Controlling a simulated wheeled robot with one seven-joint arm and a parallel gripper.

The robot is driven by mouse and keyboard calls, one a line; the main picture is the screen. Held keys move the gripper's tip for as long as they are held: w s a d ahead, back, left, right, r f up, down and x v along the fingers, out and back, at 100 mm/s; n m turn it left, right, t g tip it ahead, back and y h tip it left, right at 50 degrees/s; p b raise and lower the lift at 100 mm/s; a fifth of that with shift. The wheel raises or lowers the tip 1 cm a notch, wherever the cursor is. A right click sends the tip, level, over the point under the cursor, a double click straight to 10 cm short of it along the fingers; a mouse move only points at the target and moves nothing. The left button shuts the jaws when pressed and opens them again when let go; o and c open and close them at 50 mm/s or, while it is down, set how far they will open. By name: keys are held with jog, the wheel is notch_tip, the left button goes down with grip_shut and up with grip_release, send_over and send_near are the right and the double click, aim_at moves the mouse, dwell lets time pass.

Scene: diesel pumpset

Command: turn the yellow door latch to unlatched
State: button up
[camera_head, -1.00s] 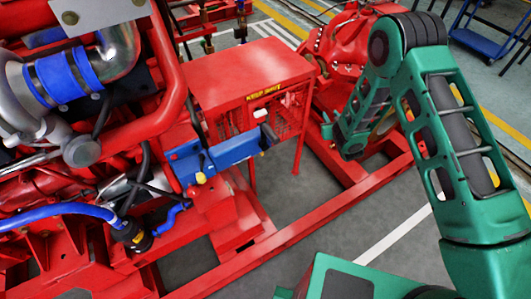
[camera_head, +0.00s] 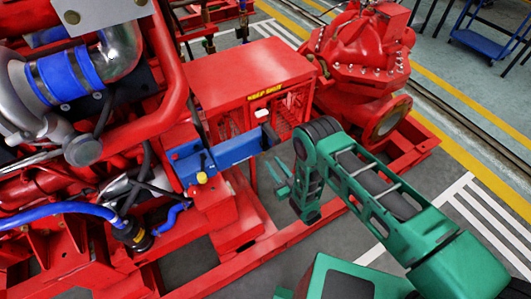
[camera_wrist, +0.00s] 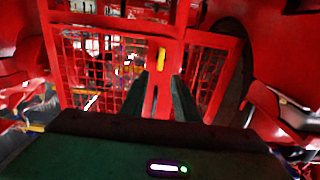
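The yellow door latch (camera_wrist: 161,57) shows in the wrist view as a small upright bar on a red vertical post between two mesh panels. I cannot make it out in the head view. My gripper (camera_wrist: 161,76) is open, with its two dark green fingers apart and pointing toward the post. The latch appears just beyond and above the fingertips, between them; no contact shows. In the head view my gripper (camera_head: 279,174) is in front of the lower part of the red cabinet (camera_head: 235,75), low and at its right side.
A blue bracket (camera_head: 235,150) with a dark end juts out at the cabinet's left front. A red pump (camera_head: 360,60) stands behind to the right. Red frame beams (camera_head: 270,235) run along the floor below my arm.

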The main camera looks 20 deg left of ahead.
jog(key=x, duration=0.8)
jog(key=shift+w, duration=0.15)
jog(key=shift+c, duration=0.7)
grip_shut()
